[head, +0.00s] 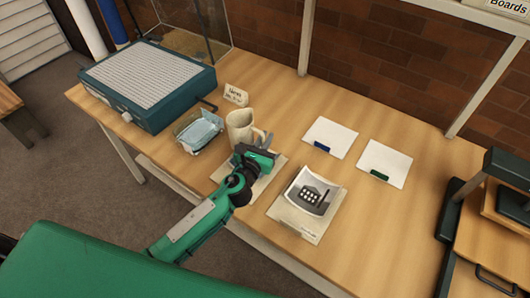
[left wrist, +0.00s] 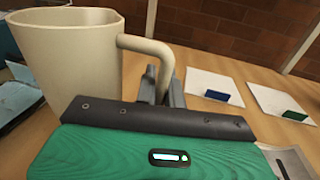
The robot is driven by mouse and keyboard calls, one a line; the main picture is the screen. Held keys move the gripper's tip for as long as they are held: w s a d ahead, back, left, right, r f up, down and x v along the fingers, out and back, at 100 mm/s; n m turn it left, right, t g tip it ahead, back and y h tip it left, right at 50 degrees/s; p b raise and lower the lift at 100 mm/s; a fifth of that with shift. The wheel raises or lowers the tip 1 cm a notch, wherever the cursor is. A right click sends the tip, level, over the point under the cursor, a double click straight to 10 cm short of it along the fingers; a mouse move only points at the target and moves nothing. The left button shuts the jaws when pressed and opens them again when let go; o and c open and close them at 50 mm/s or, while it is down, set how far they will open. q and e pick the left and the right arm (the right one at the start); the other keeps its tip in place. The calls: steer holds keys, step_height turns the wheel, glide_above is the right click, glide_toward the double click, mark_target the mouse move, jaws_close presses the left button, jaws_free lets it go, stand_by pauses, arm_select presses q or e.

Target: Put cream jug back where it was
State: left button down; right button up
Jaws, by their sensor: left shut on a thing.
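The cream jug (head: 239,128) is upright on the near middle part of the table, at the far edge of a pale card (head: 262,183). My left gripper (head: 262,146) is at its right side, shut on its handle. In the left wrist view the jug (left wrist: 70,60) fills the upper left, and its handle (left wrist: 148,45) runs down behind my gripper's dark edge. My left gripper's jaw (left wrist: 165,90) shows beside the handle. Whether the jug's base touches the table is hidden. My right gripper is not in view.
A clear tray with blue contents (head: 200,131) stands just left of the jug, and a small sign (head: 236,95) stands behind it. A teal box (head: 150,82) is at the left. Bare wood (head: 290,100) lies behind.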

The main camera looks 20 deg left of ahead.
arm_select(q)
steer(key=shift+f, duration=0.8)
step_height(320, 180, down, 4)
steer(key=shift+r+b, duration=0.2)
steer(key=shift+b, duration=0.9)
steer(key=shift+f, duration=0.1)
steer(key=c, duration=1.5)
jaws_free()
